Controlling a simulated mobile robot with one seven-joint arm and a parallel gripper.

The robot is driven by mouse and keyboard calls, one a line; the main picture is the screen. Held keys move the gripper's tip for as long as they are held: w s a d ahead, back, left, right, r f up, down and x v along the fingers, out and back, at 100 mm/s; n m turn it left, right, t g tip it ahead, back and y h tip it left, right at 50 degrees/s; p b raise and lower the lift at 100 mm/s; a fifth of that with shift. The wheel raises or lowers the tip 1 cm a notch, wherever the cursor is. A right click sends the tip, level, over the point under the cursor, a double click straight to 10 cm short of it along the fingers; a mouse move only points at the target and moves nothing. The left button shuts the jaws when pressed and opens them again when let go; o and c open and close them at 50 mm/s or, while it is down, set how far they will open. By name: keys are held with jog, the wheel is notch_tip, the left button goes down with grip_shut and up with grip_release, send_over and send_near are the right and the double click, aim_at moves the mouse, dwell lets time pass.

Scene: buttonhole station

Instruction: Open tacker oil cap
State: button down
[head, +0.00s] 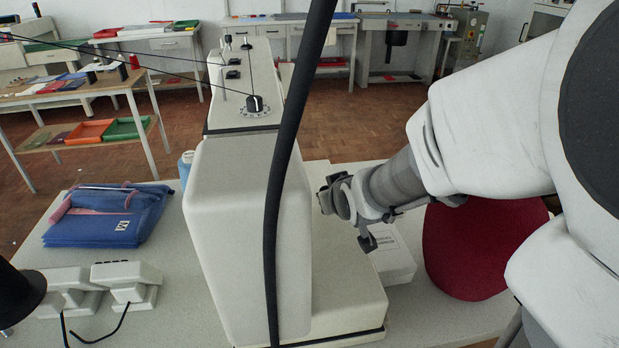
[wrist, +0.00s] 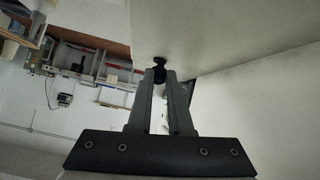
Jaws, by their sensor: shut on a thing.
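The tacker (head: 250,220) is a tall cream machine on the table, in the middle of the head view. It has a dial on its top and a dark rod in front of it. My gripper (head: 333,196) is at the machine's right side, and its fingertips are hard to make out there. In the wrist view my gripper (wrist: 160,76) has its two fingers close together on a small dark cap (wrist: 157,63). The cap lies against the pale machine wall (wrist: 215,35). The fingers partly hide it, and I cannot tell whether it is loose.
A white labelled box (head: 393,262) and a red rounded cushion (head: 478,250) are under and beside my arm. Blue folded cloth (head: 105,220) and beige pedal-like blocks (head: 125,275) lie left of the machine. A shelved table (head: 75,95) stands behind.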

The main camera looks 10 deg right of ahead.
jog(key=shift+s+f+t+b, duration=0.2)
jog(key=shift+f+t+b, duration=0.3)
jog(key=shift+b, duration=0.65)
jog(key=shift+r+t+b, duration=0.25)
jog(key=shift+t+b, duration=0.15)
jog(key=shift+b, duration=0.05)
jog(key=c, duration=0.8)
grip_release()
jog(key=shift+s, duration=0.1)
jog(key=shift+c, duration=0.2)
jog(key=shift+s, duration=0.1)
jog(key=v, duration=0.2)
jog(key=shift+s+r, duration=0.2)
jog(key=shift+r, duration=0.05)
jog(key=shift+s+b, duration=0.35)
jog(key=shift+b, duration=0.05)
jog(key=shift+b+v, duration=0.85)
jog(key=shift+v, duration=0.3)
jog(key=v, duration=1.1)
jog(key=shift+s+r+b, duration=0.25)
jog(key=shift+r+b, duration=0.05)
jog(key=shift+b, duration=0.05)
